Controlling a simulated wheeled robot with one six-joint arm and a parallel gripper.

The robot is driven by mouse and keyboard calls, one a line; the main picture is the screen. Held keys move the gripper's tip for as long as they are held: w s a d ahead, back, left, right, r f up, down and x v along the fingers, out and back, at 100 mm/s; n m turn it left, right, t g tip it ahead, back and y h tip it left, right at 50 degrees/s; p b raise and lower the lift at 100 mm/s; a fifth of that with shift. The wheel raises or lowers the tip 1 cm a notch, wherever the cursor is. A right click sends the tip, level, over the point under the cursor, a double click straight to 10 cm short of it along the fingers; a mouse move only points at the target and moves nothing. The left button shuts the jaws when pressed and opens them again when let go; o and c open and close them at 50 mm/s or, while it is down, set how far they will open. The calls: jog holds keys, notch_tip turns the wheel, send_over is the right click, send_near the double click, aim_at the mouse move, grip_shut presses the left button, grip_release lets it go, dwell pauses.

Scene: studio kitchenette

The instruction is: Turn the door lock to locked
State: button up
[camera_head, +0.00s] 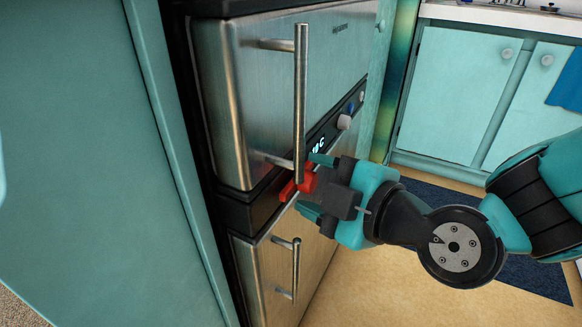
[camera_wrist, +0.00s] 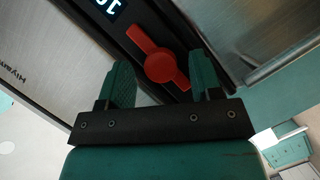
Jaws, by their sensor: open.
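The red door lock (camera_head: 300,187) is a round knob with a bar through it, set on the dark control strip of the steel oven (camera_head: 262,85). In the wrist view the lock (camera_wrist: 160,67) shows its bar slanting from upper left to lower right. My gripper (camera_head: 313,186) is open in front of the lock, with its teal fingers spread to either side. In the wrist view, the gripper (camera_wrist: 162,80) has its right finger close to the bar's lower right end; whether they touch I cannot tell. Part of the lock is hidden behind my gripper in the head view.
A long vertical door handle (camera_head: 300,100) stands out just above the lock. A lower handle (camera_head: 287,268) is below. A lit display (camera_head: 318,147) and a pale knob (camera_head: 344,122) share the strip. Teal cabinets (camera_head: 450,95) stand behind, with open floor (camera_head: 365,290) at front right.

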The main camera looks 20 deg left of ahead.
jog(key=shift+w+a+f, duration=0.1)
jog(key=shift+w+a, duration=0.05)
jog(key=shift+a, duration=0.2)
jog(key=c, duration=0.9)
jog(key=m+g+p, duration=0.1)
jog(key=m+g, duration=0.1)
jog(key=m, duration=0.1)
jog(key=shift+m+h, duration=0.3)
jog(key=shift+h, duration=0.1)
jog(key=m+g, duration=0.1)
jog(key=m+g+p, duration=0.1)
jog(key=m, duration=0.1)
jog(key=shift+w+r, duration=0.15)
jog(key=shift+r, duration=0.1)
jog(key=m+g+p, duration=0.2)
jog(key=m, duration=0.1)
jog(key=shift+w+m+g, duration=0.1)
jog(key=shift+m+g, duration=0.2)
jog(key=shift+g, duration=0.1)
jog(key=shift+w+m+g+p, duration=0.1)
jog(key=shift+m+g+p, duration=0.6)
jog(key=shift+m+p, duration=0.25)
